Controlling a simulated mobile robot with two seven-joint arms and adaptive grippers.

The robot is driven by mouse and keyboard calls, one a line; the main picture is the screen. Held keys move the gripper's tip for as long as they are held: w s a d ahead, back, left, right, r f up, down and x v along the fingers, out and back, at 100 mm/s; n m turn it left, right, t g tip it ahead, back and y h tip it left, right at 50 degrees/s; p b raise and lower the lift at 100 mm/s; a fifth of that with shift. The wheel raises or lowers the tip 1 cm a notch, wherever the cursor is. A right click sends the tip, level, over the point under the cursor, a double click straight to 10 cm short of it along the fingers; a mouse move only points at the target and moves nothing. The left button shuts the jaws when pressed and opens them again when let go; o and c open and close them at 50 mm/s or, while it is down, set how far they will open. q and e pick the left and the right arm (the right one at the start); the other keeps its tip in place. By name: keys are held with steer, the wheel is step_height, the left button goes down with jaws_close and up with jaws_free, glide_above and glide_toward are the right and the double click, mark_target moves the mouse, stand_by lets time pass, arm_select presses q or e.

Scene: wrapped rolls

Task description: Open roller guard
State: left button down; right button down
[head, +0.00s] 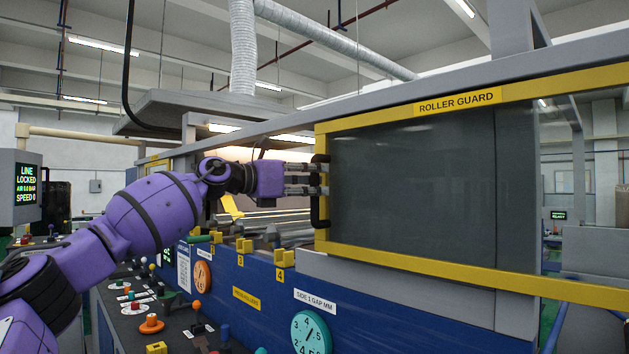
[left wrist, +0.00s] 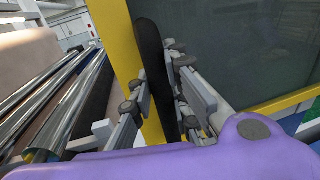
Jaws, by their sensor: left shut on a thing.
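The roller guard (head: 420,180) is a dark see-through panel in a yellow frame, labelled ROLLER GUARD along its top. A black upright handle (head: 318,215) is on the left edge of its frame. My left gripper (head: 318,178) reaches in from the left and is shut on the handle. In the left wrist view the black handle (left wrist: 152,60) runs between the two grey fingers, beside the yellow frame post (left wrist: 118,45). The guard panel also shows in the left wrist view (left wrist: 235,50). To the left of the frame the machine is uncovered and rollers (head: 275,218) show. My right gripper is not in view.
A blue machine front (head: 260,290) with an orange dial (head: 203,275), a teal dial (head: 311,333) and yellow numbered blocks lies below the arm. A control panel with knobs (head: 151,323) is at lower left. A screen (head: 26,184) reads LINE LOCKED. A yellow rail continues right of the panel.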

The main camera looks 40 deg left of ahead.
arm_select(q)
steer(key=shift+f, duration=0.1)
steer(key=c, duration=1.7)
jaws_free()
steer(key=shift+o, duration=0.3)
steer(key=shift+s+a, duration=0.1)
steer(key=v, duration=0.7)
steer(key=shift+s, duration=0.1)
